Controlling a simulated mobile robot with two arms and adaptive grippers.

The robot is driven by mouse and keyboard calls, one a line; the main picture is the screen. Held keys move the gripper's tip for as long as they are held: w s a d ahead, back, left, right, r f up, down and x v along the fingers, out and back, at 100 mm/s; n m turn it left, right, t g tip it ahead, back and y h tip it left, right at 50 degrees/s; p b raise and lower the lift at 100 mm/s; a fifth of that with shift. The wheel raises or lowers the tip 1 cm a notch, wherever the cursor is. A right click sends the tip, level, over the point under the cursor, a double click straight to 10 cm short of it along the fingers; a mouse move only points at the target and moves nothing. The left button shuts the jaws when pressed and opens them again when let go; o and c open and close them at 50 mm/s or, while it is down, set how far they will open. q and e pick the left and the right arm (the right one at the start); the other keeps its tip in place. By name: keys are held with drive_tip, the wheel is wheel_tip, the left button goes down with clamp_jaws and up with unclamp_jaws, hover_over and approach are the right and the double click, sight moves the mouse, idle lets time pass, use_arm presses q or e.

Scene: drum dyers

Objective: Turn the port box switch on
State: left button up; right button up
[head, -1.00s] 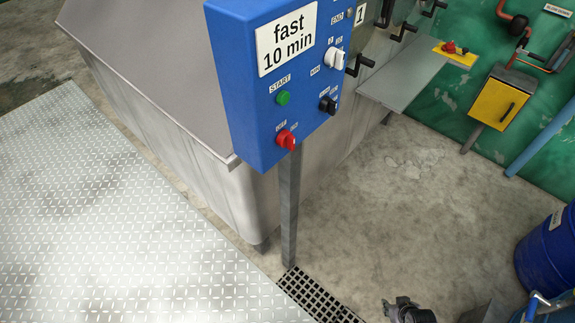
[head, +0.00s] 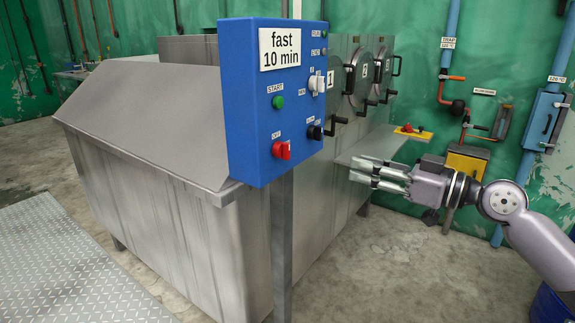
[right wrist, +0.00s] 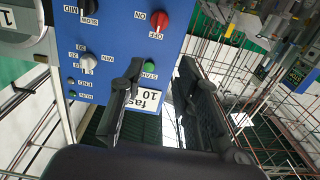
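The blue control box (head: 248,130) stands on a grey post. Its red rotary switch (head: 281,150) is at the lower left of the front panel. In the right wrist view the box (right wrist: 115,60) looks upside down, and the red switch (right wrist: 161,20) is near the top between ON and OFF labels. I cannot tell its exact setting. My right gripper (head: 364,173) is to the right of the box, open and empty. In the right wrist view its two fingers (right wrist: 160,70) are apart, with the box beyond them. My left gripper is not in view.
A green START button (head: 278,102), a white knob (head: 316,84) and a black knob (head: 314,132) share the panel. A large metal tank (head: 170,190) stands behind the box. A metal shelf (head: 370,146) juts out at right. Floor is clear below my right arm.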

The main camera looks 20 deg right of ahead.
sight(289, 145)
drive_tip(key=p+x, duration=0.8)
drive_tip(key=x, duration=0.9)
drive_tip(key=shift+w, duration=0.25)
drive_tip(key=shift+d, duration=0.1)
drive_tip(key=shift+c, duration=0.4)
clamp_jaws()
